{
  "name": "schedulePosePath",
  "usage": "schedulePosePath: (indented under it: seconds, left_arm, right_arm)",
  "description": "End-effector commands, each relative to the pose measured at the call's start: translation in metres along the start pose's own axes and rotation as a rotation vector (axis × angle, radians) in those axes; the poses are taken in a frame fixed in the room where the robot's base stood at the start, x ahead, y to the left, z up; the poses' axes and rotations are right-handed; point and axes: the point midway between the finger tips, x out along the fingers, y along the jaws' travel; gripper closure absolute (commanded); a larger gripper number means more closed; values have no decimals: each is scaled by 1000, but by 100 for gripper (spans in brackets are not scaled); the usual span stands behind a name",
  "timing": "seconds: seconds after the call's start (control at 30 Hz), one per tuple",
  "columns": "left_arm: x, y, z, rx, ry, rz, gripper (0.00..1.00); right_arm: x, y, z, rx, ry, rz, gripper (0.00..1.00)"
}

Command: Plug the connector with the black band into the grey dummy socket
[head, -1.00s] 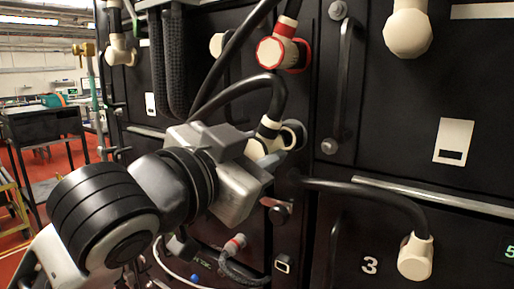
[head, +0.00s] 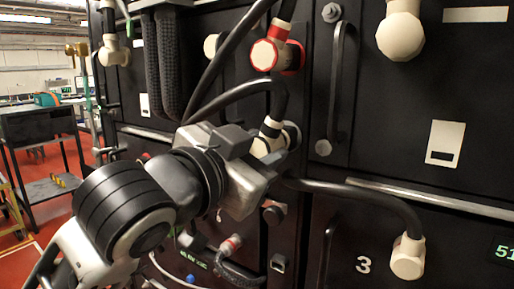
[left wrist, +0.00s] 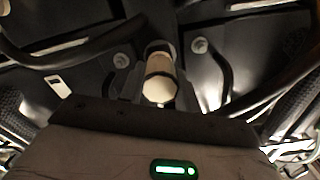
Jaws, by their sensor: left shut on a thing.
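The cream connector with the black band (head: 269,134) has a black cable arching up from its top. My left gripper (head: 257,152) is shut on it, in front of the black cabinet. A dark round part (head: 292,134) shows just right of the connector; I cannot tell whether it is the grey dummy socket or whether the two touch. In the left wrist view the cream connector (left wrist: 160,82) sits between the fingers, which hide its sides. My right gripper is not in view.
A red-ringed connector (head: 270,54) is plugged in above. A cream connector (head: 408,257) with a cable sits at lower right, near the label 3. A vertical handle (head: 336,80) stands out right of my gripper. Black cables cross close above it.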

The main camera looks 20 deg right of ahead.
Motion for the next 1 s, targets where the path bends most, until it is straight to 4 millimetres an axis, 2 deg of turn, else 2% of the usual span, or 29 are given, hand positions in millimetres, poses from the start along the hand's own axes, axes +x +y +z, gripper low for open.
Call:
schedulePosePath:
  seconds: [0.57,0.6,0.7,1.0]
  left_arm:
    - [14,0,-1,0,2,0,95]
    - [15,0,-1,0,2,0,65]
    - [15,0,-1,0,2,0,42]
    - [15,0,0,0,-1,0,42]
  right_arm:
    - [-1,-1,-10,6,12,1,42]
    - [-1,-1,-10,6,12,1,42]
    - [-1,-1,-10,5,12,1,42]
    - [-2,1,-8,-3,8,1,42]
